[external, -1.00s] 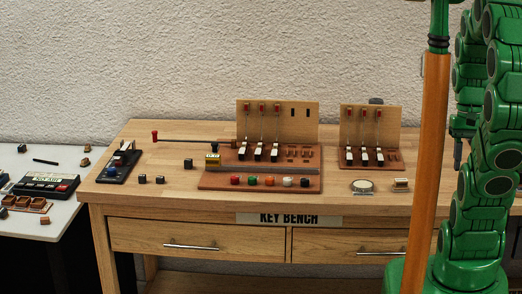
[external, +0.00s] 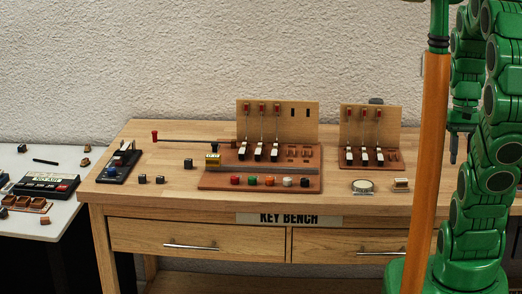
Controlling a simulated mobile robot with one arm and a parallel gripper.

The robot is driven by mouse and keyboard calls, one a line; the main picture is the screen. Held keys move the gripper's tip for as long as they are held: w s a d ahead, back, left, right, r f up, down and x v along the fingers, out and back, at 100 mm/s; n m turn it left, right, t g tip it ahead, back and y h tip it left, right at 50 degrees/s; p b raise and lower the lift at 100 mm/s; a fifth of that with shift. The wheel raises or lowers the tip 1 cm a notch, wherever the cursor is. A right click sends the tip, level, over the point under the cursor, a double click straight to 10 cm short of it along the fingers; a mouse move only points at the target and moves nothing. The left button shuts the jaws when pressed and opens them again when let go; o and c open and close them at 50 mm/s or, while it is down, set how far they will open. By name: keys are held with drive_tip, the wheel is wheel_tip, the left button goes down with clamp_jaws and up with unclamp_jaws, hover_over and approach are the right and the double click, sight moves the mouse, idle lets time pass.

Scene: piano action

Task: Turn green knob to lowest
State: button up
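The green knob (external: 252,181) is small and sits in a row of coloured knobs along the front of the larger piano action board (external: 212,182) on the bench. My gripper (external: 454,158) hangs at the right behind the orange post, pointing down and far from the green knob. It is partly hidden by my arm and too small to tell if it is open or shut.
The wooden bench (external: 180,190) also bears a smaller key board (external: 374,163), a round dish (external: 362,186), small dark blocks and a red-ended rod (external: 190,140). A white table (external: 70,165) stands at the left. The orange post (external: 424,180) stands in front of the bench's right side.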

drive_tip(key=w+a+n+t, duration=0.1)
drive_tip(key=w+a+n, duration=0.1)
drive_tip(key=w+a, duration=2.15)
drive_tip(key=n, duration=0.2)
hover_over(252, 177)
drive_tip(key=shift+t, duration=0.4)
wheel_tip(252, 177, down, 12)
drive_tip(key=shift+d+r, duration=0.1)
drive_tip(key=shift+d, duration=0.05)
drive_tip(key=shift+f, duration=3.9)
clamp_jaws()
